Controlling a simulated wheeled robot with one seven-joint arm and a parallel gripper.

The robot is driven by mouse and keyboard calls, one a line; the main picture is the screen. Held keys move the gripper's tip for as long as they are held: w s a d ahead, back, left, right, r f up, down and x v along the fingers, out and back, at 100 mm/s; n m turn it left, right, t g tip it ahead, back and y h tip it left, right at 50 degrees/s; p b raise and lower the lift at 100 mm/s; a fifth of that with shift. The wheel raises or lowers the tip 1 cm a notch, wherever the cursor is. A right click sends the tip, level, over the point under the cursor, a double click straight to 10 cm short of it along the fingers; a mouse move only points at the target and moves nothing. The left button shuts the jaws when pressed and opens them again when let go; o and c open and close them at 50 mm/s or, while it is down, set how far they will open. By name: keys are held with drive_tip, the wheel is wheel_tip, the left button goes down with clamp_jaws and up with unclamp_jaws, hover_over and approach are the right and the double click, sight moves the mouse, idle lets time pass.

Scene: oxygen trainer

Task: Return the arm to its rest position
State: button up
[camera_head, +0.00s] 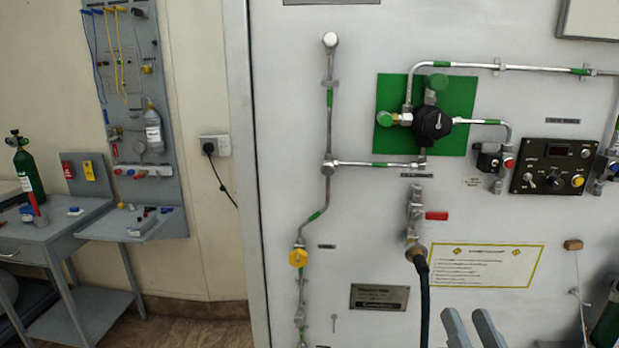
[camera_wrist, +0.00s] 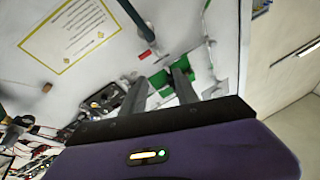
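My gripper (camera_head: 465,315) shows at the bottom edge of the head view, with two grey fingers pointing up in front of the white trainer panel (camera_head: 370,240). The fingers are apart with nothing between them. My gripper also shows in the wrist view (camera_wrist: 161,78), again with its fingers apart and empty. The panel appears tilted there, with the green plate (camera_wrist: 205,65) beyond the fingers. The rest of my arm is out of sight in the head view.
A dark hose (camera_head: 423,300) hangs from a red-handled valve (camera_head: 436,215) left of the fingers. A green cylinder (camera_head: 608,320) and a hanging tag (camera_head: 573,244) are at right. A grey side table (camera_head: 40,230) stands far left, with bare floor (camera_head: 200,332) between.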

drive_tip(key=s+f+g, duration=0.2)
drive_tip(key=s+f, duration=0.3)
drive_tip(key=s, duration=0.5)
drive_tip(key=s+f+n+g+p, duration=0.1)
drive_tip(key=s+f+g, duration=0.1)
drive_tip(key=s+f, duration=0.4)
drive_tip(key=s+f+n+g+h+p, duration=0.1)
drive_tip(key=s+f+g, duration=0.2)
drive_tip(key=s, duration=1.1)
wheel_tip(320, 180, down, 3)
drive_tip(key=shift+a+f, duration=0.15)
drive_tip(key=shift+a, duration=0.25)
